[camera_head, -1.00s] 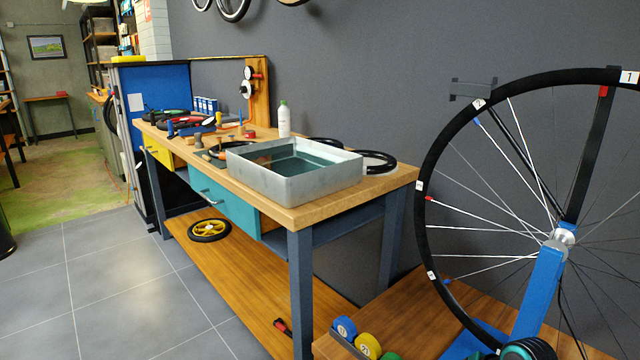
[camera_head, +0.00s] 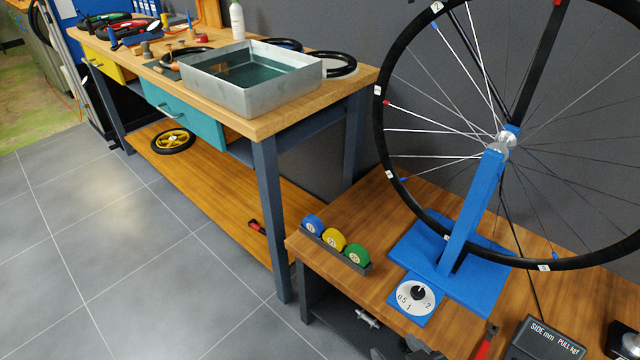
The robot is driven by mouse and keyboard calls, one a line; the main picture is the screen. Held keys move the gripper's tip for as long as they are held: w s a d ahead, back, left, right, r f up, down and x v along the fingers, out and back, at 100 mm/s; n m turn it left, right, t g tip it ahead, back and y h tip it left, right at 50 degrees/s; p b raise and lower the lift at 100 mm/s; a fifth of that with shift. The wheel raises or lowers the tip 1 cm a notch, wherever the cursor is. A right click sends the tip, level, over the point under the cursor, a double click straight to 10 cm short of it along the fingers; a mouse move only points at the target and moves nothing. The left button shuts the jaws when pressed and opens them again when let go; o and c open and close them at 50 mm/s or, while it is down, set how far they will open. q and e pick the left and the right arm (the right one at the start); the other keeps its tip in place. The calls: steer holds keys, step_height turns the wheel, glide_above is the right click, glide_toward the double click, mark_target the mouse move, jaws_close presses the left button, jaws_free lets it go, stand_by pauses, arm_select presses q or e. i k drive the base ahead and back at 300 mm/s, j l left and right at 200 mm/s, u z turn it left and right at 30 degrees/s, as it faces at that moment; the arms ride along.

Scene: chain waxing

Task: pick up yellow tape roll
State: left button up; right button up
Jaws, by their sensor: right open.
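The yellow tape roll (camera_head: 333,240) stands between a blue roll (camera_head: 312,224) and a green roll (camera_head: 355,254) in a dark narrow holder (camera_head: 334,256) on the low wooden bench. My right gripper (camera_head: 404,349) shows only as dark parts at the bottom edge, cut off by the frame. It is open and apart from the rolls, below and to the right of them. My left gripper is not in view.
A blue stand (camera_head: 470,225) holds a large wheel (camera_head: 378,135) right of the rolls. A blue dial plate (camera_head: 415,300) lies in front of the stand. A dark box (camera_head: 545,340) sits at the lower right. A metal tray (camera_head: 250,95) stands on the taller workbench.

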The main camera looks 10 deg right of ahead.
mark_target(332, 237)
steer(key=i+j+z, duration=0.25)
steer(key=i+j, duration=0.15)
steer(key=j, duration=0.25)
steer(key=i+j+z, duration=0.1)
steer(key=j, duration=0.3)
steer(key=i+j+z, duration=0.15)
steer(key=j, duration=0.2)
steer(key=i+j+z, duration=0.1)
steer(key=j, duration=0.3)
steer(key=i, duration=0.1)
